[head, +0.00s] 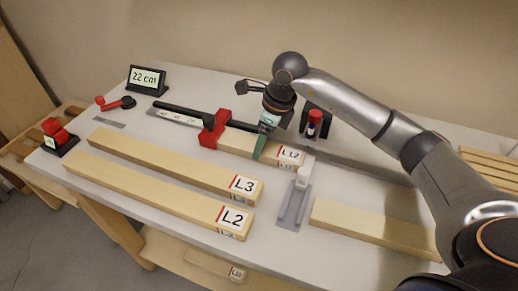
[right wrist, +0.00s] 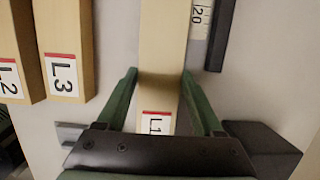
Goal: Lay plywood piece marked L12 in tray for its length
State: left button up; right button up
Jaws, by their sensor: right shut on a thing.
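The plywood piece marked L12 (head: 289,154) lies beside the measuring rule (head: 178,117), with its far end at the red slider block (head: 213,131). In the right wrist view the piece (right wrist: 162,35) runs between the fingers, its label partly hidden by the gripper body. My right gripper (head: 262,146) is shut on this piece near its labelled end; the gripper also shows in the right wrist view (right wrist: 160,76). A small display (head: 147,79) reads 22 cm. My left gripper is not in view. I cannot tell which tray matches the length.
Pieces L3 (head: 175,166) and L2 (head: 150,194) lie at the front left. An unlabelled-looking strip (head: 370,229) lies at the right. A grey metal channel (head: 292,205) stands between. Slatted wood (head: 487,165) is at far right.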

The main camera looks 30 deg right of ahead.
jog(key=c, duration=0.7)
jog(key=shift+s+a+r, duration=0.15)
jog(key=shift+s+a, duration=0.25)
jog(key=shift+a, duration=0.1)
jog(key=p+v, duration=0.2)
jog(key=v, duration=0.1)
jog(key=w+a+p+v, duration=0.1)
jog(key=p+v, duration=0.1)
jog(key=v, duration=0.1)
jog(key=p+v, duration=0.3)
jog(key=shift+w+a+r, duration=0.15)
jog(key=shift+w+r, duration=0.15)
jog(key=shift+r, duration=0.3)
